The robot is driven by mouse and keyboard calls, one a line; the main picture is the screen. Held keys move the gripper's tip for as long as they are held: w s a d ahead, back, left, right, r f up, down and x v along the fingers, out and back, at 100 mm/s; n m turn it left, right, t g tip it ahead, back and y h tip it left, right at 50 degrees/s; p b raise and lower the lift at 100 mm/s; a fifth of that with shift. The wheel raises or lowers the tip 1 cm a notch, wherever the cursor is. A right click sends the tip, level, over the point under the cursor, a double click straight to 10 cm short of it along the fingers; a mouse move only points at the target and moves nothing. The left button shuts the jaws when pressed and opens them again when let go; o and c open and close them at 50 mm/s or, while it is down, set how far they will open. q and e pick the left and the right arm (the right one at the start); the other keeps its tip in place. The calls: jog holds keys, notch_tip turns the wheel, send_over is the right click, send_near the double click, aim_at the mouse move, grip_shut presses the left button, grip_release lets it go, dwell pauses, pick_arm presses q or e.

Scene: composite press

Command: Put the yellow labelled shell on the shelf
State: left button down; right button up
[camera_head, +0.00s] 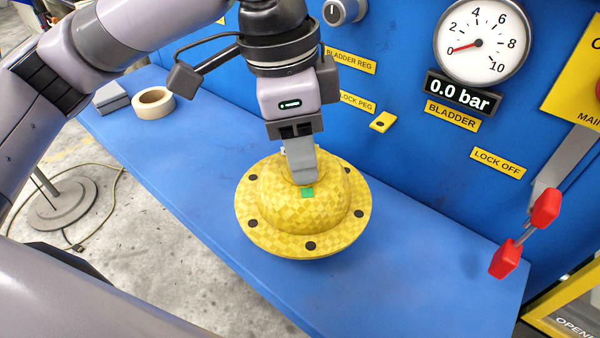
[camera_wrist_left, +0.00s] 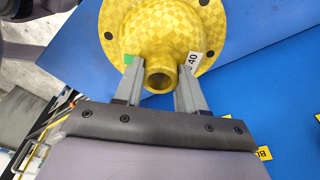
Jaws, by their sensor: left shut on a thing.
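The yellow labelled shell (camera_head: 305,222) is a checkered yellow dome with a wide flange and several dark holes. It is over the blue shelf (camera_head: 190,150); I cannot tell whether it touches the shelf. A green patch shows on its dome. My left gripper (camera_head: 302,175) comes down from above and is shut on the shell's top. In the left wrist view, its two fingers are on either side of a round neck on the shell (camera_wrist_left: 160,75), and a white label reading "40" shows beside the right finger. My right gripper is not in view.
A tape roll (camera_head: 153,102) and a grey block (camera_head: 111,97) lie at the shelf's far left end. The blue panel behind carries a pressure gauge (camera_head: 481,42) at zero and a red-handled lever (camera_head: 525,235) at right. The shelf's front edge borders open floor.

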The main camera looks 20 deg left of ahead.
aim_at(285, 171)
pick_arm(q)
notch_tip(285, 171, down, 4)
jog(key=shift+f, duration=0.25)
jog(key=c, duration=0.6)
grip_release()
jog(key=shift+f, duration=0.1)
jog(key=shift+c, duration=0.2)
notch_tip(285, 171, up, 12)
jog(key=a, duration=0.1)
jog(key=shift+s+a+p, duration=0.25)
jog(key=shift+s+p, duration=0.05)
jog(key=shift+s, duration=0.1)
